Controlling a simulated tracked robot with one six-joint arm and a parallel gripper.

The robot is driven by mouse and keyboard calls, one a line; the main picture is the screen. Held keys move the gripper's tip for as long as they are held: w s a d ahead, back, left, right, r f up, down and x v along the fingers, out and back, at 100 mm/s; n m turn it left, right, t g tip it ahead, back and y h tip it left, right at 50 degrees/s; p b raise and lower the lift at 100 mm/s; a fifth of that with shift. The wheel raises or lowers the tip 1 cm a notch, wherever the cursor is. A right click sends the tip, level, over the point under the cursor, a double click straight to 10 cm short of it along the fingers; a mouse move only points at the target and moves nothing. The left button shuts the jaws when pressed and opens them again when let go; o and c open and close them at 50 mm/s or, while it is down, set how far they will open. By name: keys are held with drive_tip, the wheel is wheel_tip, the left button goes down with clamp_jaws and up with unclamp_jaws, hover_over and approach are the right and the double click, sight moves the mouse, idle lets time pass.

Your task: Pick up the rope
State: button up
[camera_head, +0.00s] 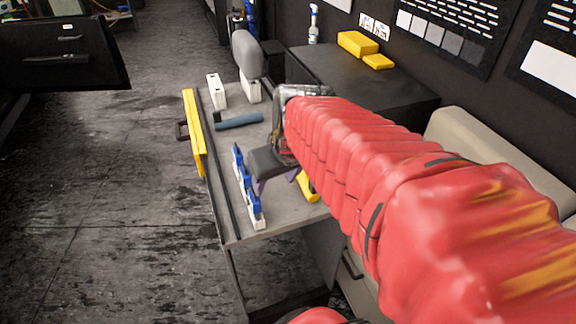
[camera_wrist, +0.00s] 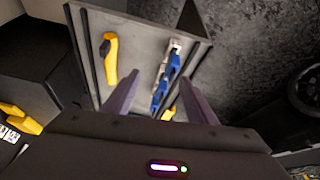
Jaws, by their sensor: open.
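I cannot make out anything that is clearly a rope in either view. My gripper (camera_head: 268,180) is above the near part of a grey cart top (camera_head: 285,216), pointing down. In the wrist view its two purple fingers (camera_wrist: 162,80) are apart with nothing held between them. A row of blue-and-white pieces (camera_head: 248,190) lies along the cart's left side, and it shows between and beyond the fingers in the wrist view (camera_wrist: 160,90). A yellow-handled tool (camera_head: 306,187) lies right of the gripper, partly hidden by my arm. It also shows in the wrist view (camera_wrist: 111,58).
A blue cylinder (camera_head: 238,121), white boxes (camera_head: 216,90) and a grey rounded pad (camera_head: 247,55) are farther back on the cart. A yellow bar (camera_head: 194,130) is at its left edge. A dark cabinet (camera_head: 365,80) stands behind. The floor at left is mostly open.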

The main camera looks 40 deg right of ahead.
drive_tip(key=d+f+m, duration=0.1)
drive_tip(key=d+f, duration=0.2)
drive_tip(key=d, duration=1)
drive_tip(key=shift+d+f+m+g, duration=0.15)
drive_tip(key=shift+d+m+g, duration=0.15)
drive_tip(key=shift+d, duration=0.05)
drive_tip(key=shift+x, duration=4.35)
drive_tip(key=shift+d, duration=0.15)
drive_tip(key=shift+x, duration=2.55)
drive_tip(key=shift+d, duration=0.2)
drive_tip(key=c, duration=1.3)
